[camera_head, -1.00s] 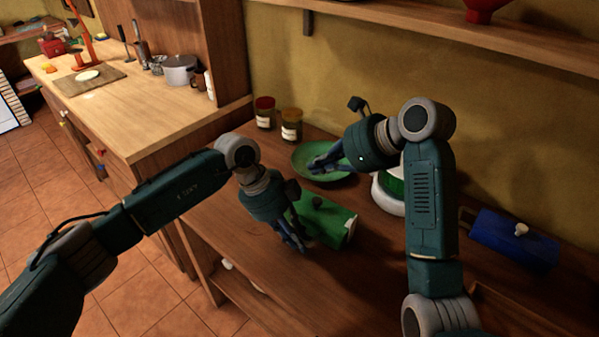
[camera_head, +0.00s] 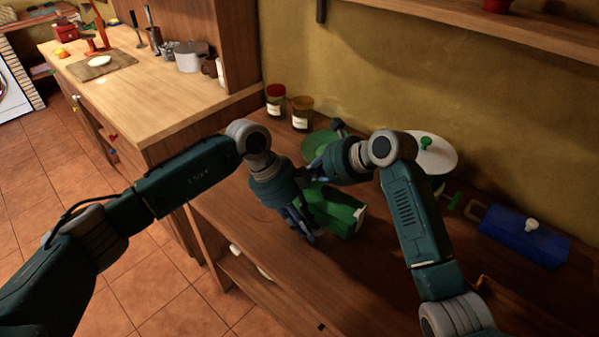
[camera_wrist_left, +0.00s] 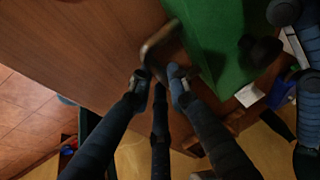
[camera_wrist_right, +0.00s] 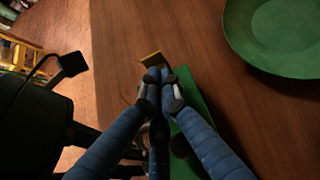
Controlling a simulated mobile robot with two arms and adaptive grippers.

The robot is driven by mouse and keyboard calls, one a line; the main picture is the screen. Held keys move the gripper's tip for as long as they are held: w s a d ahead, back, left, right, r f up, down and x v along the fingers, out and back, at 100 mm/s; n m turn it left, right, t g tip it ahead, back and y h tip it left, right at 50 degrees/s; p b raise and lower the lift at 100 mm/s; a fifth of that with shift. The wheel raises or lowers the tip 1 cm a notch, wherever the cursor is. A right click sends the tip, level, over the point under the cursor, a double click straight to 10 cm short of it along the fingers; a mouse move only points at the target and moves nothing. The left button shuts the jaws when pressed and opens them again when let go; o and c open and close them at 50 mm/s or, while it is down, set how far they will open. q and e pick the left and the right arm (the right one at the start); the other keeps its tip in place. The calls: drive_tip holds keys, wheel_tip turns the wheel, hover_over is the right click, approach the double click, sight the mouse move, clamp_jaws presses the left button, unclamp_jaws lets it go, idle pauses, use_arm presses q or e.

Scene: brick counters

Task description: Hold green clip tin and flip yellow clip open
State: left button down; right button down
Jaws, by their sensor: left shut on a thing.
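The green clip tin (camera_head: 345,211) lies on the brown counter, partly hidden behind my grippers. In the left wrist view the green tin (camera_wrist_left: 222,40) has a dark knob and a brownish handle (camera_wrist_left: 160,42) at its side. My left gripper (camera_wrist_left: 160,80) is shut on this handle; in the head view the left gripper (camera_head: 309,232) is at the tin's near left end. My right gripper (camera_wrist_right: 160,82) is at the tin's far left end, its fingertips together. The yellow clip (camera_wrist_right: 151,58) shows right at these fingertips; contact is unclear.
A green plate (camera_wrist_right: 281,33) lies behind the tin. Two jars (camera_head: 301,112) stand at the wall. A white-lidded pot (camera_head: 432,157) and a blue tin (camera_head: 524,238) are to the right. The front of the counter (camera_head: 290,285) is clear.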

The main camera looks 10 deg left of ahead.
drive_tip(key=shift+w+a+f, duration=0.3)
drive_tip(key=shift+w+a, duration=0.15)
drive_tip(key=shift+a, duration=0.25)
drive_tip(key=shift+w+a+r, duration=0.15)
drive_tip(key=shift+a, duration=0.2)
drive_tip(key=shift+w+a, duration=0.35)
drive_tip(key=shift+a, duration=0.3)
drive_tip(key=shift+w+a, duration=0.35)
drive_tip(key=shift+a, duration=0.25)
drive_tip(key=shift+w+a+f, duration=0.2)
drive_tip(key=shift+f, duration=0.05)
drive_tip(key=shift+s+d, duration=0.1)
drive_tip(key=shift+d, duration=0.1)
